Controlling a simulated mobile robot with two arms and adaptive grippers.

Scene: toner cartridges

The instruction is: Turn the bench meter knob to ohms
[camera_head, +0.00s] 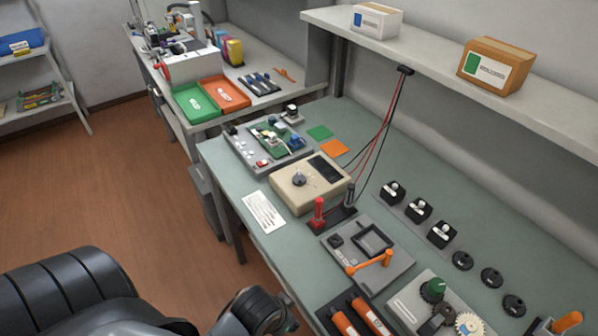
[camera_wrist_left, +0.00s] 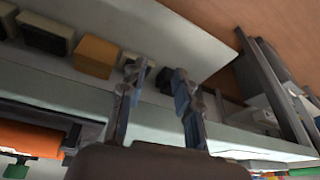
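The bench meter (camera_head: 325,177) is a beige box with a dark display, standing on the green-grey bench in the head view. Its round dark knob (camera_head: 299,180) sits on the top face, left of the display. The knob's markings are too small to read. My left gripper (camera_wrist_left: 160,82) shows in the left wrist view with its two fingers apart and nothing between them. In the head view only dark parts of my arm show at the bottom left, well away from the meter. My right gripper is in neither view.
Red and black probes (camera_head: 318,212) stand in front of the meter, with leads hanging from the shelf (camera_head: 450,68) behind. A circuit board tray (camera_head: 240,150) is to its left, a white card (camera_head: 263,212) in front. A grey fixture with an orange lever (camera_head: 370,262) stands nearer.

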